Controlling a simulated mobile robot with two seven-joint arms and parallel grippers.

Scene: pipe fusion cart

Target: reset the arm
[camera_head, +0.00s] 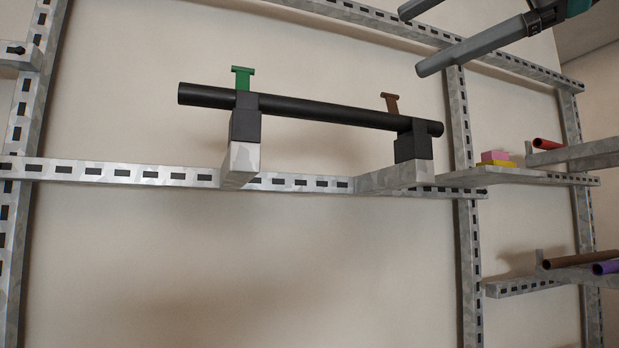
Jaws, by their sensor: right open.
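My right gripper (413,40) comes in at the top right. Its two grey fingers are apart and nothing shows between them. Its body is mostly cut off by the picture edge. A long black pipe (310,108) rests across two black holders, well below and left of the fingers and apart from them. A green T-shaped piece (243,78) stands at the left holder (245,125). A brown T-shaped piece (391,104) stands at the right holder (413,147). My left gripper is not in view.
Slotted metal rails (130,173) and posts frame the pale wall. Metal arms at right carry a pink block (494,156), a yellow block (497,164), a red pipe (546,144), a brown pipe (570,260) and a purple pipe (606,267). Space around the right fingers looks free.

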